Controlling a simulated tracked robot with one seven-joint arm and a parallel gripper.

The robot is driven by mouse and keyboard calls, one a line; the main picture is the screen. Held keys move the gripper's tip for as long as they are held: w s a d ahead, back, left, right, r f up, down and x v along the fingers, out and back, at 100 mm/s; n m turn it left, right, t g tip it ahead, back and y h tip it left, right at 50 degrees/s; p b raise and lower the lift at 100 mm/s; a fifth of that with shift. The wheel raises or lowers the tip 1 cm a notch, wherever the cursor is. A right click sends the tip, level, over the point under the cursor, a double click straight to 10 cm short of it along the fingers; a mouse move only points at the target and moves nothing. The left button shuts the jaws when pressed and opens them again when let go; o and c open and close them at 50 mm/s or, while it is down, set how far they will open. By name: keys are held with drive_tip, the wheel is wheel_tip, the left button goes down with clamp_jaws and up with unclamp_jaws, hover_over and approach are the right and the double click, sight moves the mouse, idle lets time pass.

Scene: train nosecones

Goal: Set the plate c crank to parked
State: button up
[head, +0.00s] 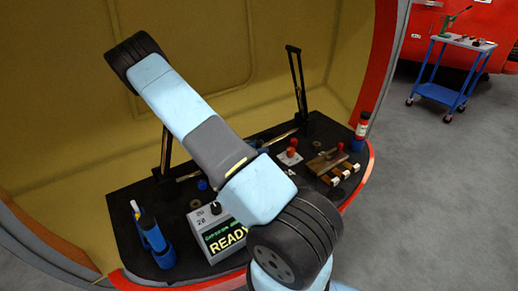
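No plate in the head view carries a readable "c", so I cannot tell which part is the plate c crank. A small pale plate (289,158) with a red knob (292,143) sits on the black deck, right of my arm. A brown block (325,162) with another small red part (341,147) stands to its right. The handle angles are too small to read. My arm crosses the middle of the view and covers part of the deck. My gripper does not show.
The black deck (125,232) lies inside a yellow shell (220,45) with a red rim. A display box (222,232) reads "READY". Tall black posts rise behind. A blue cart (455,70) stands beyond open floor.

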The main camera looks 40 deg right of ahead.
clamp_jaws()
drive_tip(key=shift+w, duration=0.1)
idle(0.4)
